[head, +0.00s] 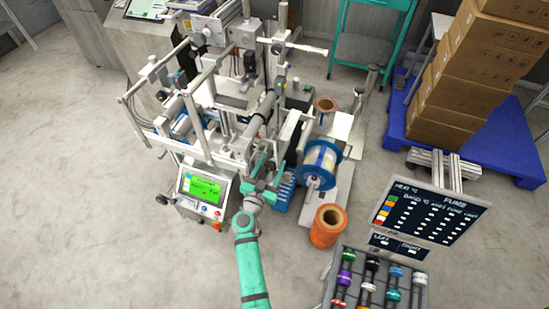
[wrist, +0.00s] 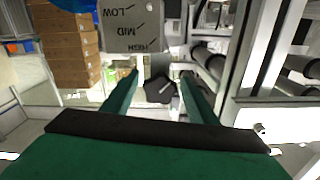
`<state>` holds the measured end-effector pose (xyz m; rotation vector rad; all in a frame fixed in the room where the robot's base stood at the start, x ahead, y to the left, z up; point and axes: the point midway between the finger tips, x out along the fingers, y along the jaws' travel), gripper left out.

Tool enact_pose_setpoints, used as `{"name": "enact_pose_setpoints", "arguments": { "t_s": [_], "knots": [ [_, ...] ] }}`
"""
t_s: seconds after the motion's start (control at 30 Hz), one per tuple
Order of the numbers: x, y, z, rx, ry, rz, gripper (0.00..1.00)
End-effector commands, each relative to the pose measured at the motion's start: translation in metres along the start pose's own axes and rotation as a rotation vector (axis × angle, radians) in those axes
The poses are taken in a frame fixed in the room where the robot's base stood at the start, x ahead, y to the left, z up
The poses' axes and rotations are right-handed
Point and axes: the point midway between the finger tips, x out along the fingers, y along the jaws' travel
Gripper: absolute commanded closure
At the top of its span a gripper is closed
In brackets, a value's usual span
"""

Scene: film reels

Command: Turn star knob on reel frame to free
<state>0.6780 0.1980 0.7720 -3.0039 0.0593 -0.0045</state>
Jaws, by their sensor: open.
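In the wrist view a dark, lobed knob (wrist: 159,91) with a pale mark lies between the fingertips of my gripper (wrist: 160,78). A gap shows on each side, so the green fingers are open. Just above the knob is a grey plate (wrist: 130,30) with the upside-down words LOW, MID and HIGH; no "free" label is readable. In the head view my gripper (head: 264,176) is at the machine, left of the blue-flanged reel (head: 319,163). I cannot make out the knob there.
A white-railed machine frame (head: 180,95) stands behind and left of my gripper. A green-screen panel (head: 203,188) is left of it. An orange spool (head: 327,227), a sign board (head: 434,205) and boxes on a blue pallet (head: 398,120) are to the right. The floor at left is clear.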

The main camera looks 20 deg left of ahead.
Motion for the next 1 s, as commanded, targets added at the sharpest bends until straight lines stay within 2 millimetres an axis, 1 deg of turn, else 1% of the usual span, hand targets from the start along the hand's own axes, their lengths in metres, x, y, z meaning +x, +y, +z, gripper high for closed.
{"name": "enact_pose_setpoints", "arguments": {
  "t_s": [0.03, 0.2, 0.37, 0.6, 0.63, 0.67, 0.7, 0.77, 0.8, 1.0],
  "knots": [
    [0.008, 0.0, -0.001, 0.001, 0.001, 0.001, 0.47],
    [0.025, 0.0, 0.0, -0.001, 0.0, 0.001, 0.47],
    [0.031, 0.0, 0.0, -0.001, 0.0, 0.0, 0.47],
    [0.032, 0.0, 0.0, 0.0, 0.0, 0.0, 0.47],
    [0.032, 0.0, 0.0, 0.0, 0.0, 0.0, 0.52],
    [0.032, 0.0, 0.0, 0.0, 0.0, 0.0, 0.59],
    [0.032, 0.0, 0.0, 0.0, 0.0, 0.0, 0.69],
    [0.032, 0.0, 0.0, 0.0, 0.0, 0.0, 0.83],
    [0.032, 0.0, 0.0, -0.001, 0.0, 0.0, 0.88],
    [0.032, 0.001, 0.0, -0.035, 0.0, 0.001, 0.88]
  ]
}}
